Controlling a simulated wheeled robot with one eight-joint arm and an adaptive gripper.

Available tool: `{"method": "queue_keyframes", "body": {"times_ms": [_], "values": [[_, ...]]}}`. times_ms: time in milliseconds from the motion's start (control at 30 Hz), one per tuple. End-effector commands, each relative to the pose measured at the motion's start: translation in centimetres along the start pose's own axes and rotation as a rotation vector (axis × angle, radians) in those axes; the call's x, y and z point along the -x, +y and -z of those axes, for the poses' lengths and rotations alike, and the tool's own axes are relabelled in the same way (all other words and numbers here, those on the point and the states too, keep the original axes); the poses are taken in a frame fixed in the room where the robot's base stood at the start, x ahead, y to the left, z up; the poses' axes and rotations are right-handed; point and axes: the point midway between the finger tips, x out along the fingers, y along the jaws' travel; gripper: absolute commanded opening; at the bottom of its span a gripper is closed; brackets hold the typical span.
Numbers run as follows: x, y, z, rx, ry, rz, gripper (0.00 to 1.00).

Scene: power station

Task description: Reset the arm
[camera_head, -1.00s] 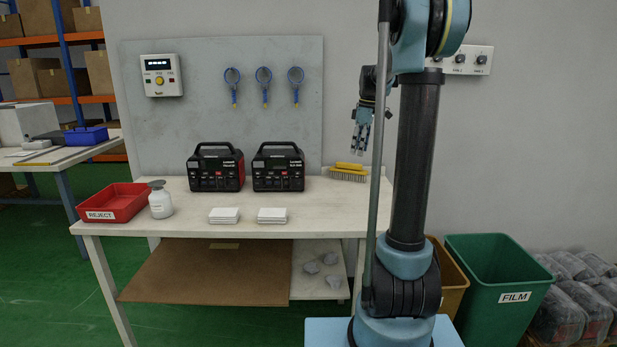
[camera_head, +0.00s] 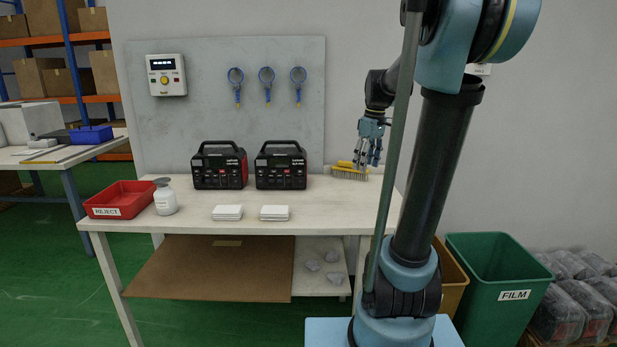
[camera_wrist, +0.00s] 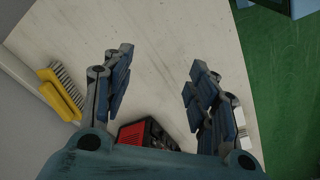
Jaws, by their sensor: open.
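My blue arm stands at the right in the head view. My gripper (camera_head: 369,152) hangs above the right end of the white workbench (camera_head: 335,213), near the yellow brush. In the wrist view my gripper (camera_wrist: 160,95) has its two fingers wide apart with nothing between them. Bare bench top shows beyond the fingers.
A yellow brush (camera_head: 349,171) lies at the bench's right back, also in the wrist view (camera_wrist: 60,95). Two black power stations (camera_head: 219,168) (camera_head: 281,168), white stacks (camera_head: 227,212) (camera_head: 274,212), a white bottle (camera_head: 165,199) and a red reject tray (camera_head: 120,199) share the bench. A green film bin (camera_head: 500,270) stands right.

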Motion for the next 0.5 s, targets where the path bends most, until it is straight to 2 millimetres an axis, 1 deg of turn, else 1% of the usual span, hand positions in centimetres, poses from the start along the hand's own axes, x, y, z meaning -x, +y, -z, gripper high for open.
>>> {"method": "queue_keyframes", "body": {"times_ms": [33, 100, 267, 500], "values": [[-0.3, -1.3, -1.1, -0.033, 0.001, -0.006, 0.53], [-0.8, -2.9, -2.4, -0.082, 0.001, -0.014, 0.53], [-2.1, -6.2, -5.5, -0.198, 0.006, -0.033, 0.53], [-5.0, -10.8, -10.0, -0.37, 0.017, -0.059, 0.53]]}}
